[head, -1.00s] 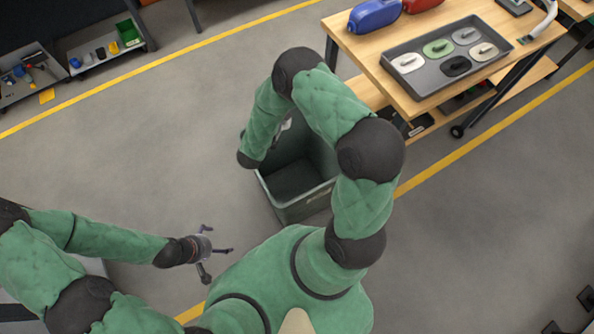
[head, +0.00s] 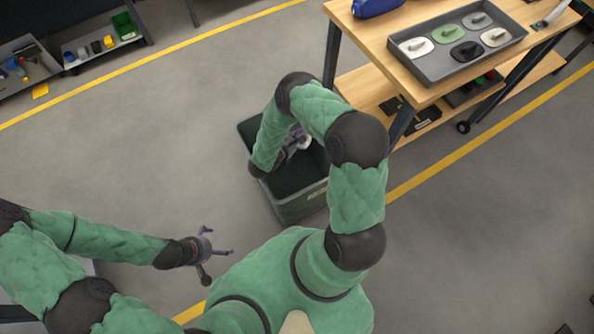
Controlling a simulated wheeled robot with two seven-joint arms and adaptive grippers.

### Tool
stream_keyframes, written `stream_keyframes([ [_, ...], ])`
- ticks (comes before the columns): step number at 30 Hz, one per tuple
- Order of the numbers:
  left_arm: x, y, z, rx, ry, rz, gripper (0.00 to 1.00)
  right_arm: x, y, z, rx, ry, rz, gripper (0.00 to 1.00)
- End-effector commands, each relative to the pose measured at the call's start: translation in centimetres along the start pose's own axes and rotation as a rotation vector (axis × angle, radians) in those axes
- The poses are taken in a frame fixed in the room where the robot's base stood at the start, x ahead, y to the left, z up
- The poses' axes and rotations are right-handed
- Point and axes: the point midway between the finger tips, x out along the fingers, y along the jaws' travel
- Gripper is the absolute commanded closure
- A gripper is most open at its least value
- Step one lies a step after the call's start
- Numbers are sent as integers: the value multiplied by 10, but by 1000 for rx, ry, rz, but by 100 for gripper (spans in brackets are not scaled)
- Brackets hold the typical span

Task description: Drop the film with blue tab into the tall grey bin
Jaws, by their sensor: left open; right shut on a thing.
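The tall grey bin (head: 298,207) stands on the floor at the middle of the head view, open at the top, with a small label on its front wall. My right gripper (head: 300,141) is over the bin's opening, partly hidden by my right forearm. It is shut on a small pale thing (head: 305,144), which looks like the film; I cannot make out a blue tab. Whether it is below the rim is unclear. My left gripper (head: 218,243) is open and empty, over the floor left of the bin.
A wooden workbench (head: 433,97) stands at the upper right, with a grey tray (head: 447,70) of several lidded pieces and a blue container (head: 376,6) on it. Low shelves (head: 100,58) with small parts are at the upper left.

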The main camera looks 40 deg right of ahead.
Motion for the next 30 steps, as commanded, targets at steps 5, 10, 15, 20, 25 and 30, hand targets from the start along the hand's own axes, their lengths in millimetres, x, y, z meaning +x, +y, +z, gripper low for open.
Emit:
stream_keyframes([
  [5, 13, -5, 0, 0, 0, 0, 0, 7, -2, -18, 0, 0, 1, 100],
  [10, 15, -5, 0, 0, 0, 0, 0, 9, -2, -21, 0, 0, 1, 100],
  [15, 14, -5, 0, 0, 0, 0, 0, 8, -2, -20, 0, 0, 1, 100],
  [20, 14, -5, 0, 0, 0, 0, 0, 8, -2, -20, 0, 0, 1, 67],
  [25, 14, -5, 0, 0, 0, 0, 0, 8, -2, -20, 0, 0, 1, 67],
  [30, 14, -5, 0, 0, 0, 0, 0, 6, -2, -20, 0, 1, 1, 67],
])
